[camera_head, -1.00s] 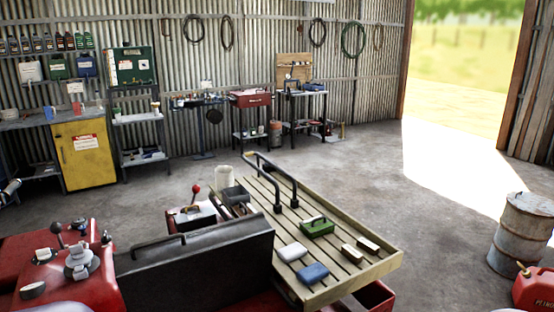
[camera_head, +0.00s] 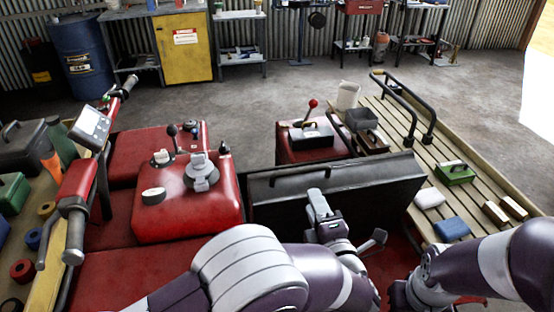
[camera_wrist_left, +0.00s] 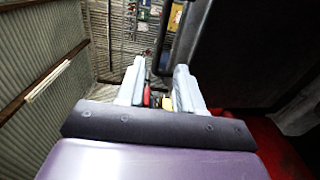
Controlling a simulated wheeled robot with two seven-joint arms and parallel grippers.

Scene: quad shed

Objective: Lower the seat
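The seat (camera_head: 345,188) is a long black panel standing up on its edge across the red quad in the head view. A black handle (camera_head: 295,178) runs along its upper edge. My left gripper (camera_head: 318,203) is in front of the seat's near face, left of its middle, with fingers pointing up. In the left wrist view its two fingers (camera_wrist_left: 158,82) are apart with nothing clearly held; a dark bar passes beyond the tips and the dark seat (camera_wrist_left: 245,50) fills the upper right. My right arm enters from the right; its gripper is not discernible.
The slatted rear rack (camera_head: 450,140) carries a green box (camera_head: 455,173), a blue pack (camera_head: 451,229) and other items. A red-knobbed lever (camera_head: 312,104) stands behind the seat. The red tank (camera_head: 185,205) and handlebar (camera_head: 75,205) are left. Open floor lies beyond.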

